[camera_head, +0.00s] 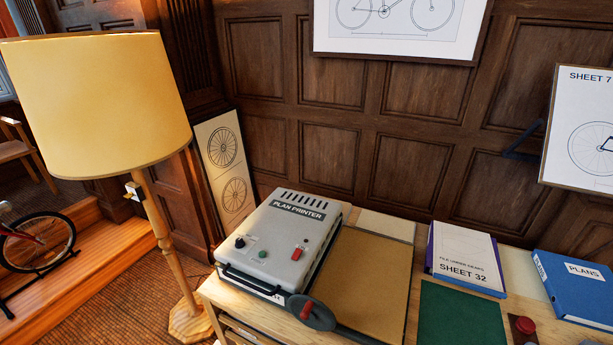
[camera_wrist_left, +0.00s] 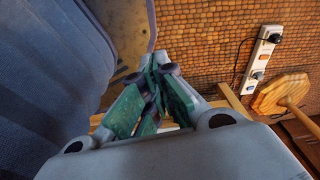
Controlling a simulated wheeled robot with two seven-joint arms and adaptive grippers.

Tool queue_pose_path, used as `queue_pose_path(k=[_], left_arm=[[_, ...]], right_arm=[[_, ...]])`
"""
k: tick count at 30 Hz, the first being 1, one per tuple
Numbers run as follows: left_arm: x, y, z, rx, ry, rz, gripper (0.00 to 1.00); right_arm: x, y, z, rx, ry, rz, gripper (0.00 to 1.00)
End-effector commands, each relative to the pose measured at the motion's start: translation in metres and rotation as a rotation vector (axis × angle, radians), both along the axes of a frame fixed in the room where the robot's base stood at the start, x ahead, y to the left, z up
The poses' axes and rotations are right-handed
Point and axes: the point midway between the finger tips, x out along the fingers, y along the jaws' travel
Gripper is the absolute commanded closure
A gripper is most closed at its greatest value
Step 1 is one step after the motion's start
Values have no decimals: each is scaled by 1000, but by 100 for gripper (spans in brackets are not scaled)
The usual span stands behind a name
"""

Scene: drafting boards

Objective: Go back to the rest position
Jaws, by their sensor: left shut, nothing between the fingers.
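My left gripper (camera_wrist_left: 160,68) shows only in the left wrist view. Its green-padded fingers are together with nothing between them. It hangs over a strip of pale wood and the brown woven floor, clear of the lamp. No gripper shows in the head view, and my right gripper is in neither view.
A floor lamp (camera_head: 95,105) stands left of the desk. On the desk are a plan printer (camera_head: 300,235), a tan board (camera_head: 365,280), a grey disc-shaped tool (camera_head: 312,313), a green mat (camera_head: 460,315) and binders (camera_head: 575,285). A power strip (camera_wrist_left: 262,60) lies on the floor.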

Motion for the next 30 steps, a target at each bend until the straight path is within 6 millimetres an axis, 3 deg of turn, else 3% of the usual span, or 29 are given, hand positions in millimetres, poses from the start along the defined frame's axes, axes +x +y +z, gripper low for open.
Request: queue_pose_path(k=[6, 12, 30], left_arm=[[-45, 9, -28, 4, 22, -5, 100], [-72, 14, -40, 5, 30, -8, 100], [-80, 16, -43, 6, 32, -9, 100]], right_arm=[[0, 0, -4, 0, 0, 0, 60], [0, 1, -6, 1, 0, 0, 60], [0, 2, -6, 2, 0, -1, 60]])
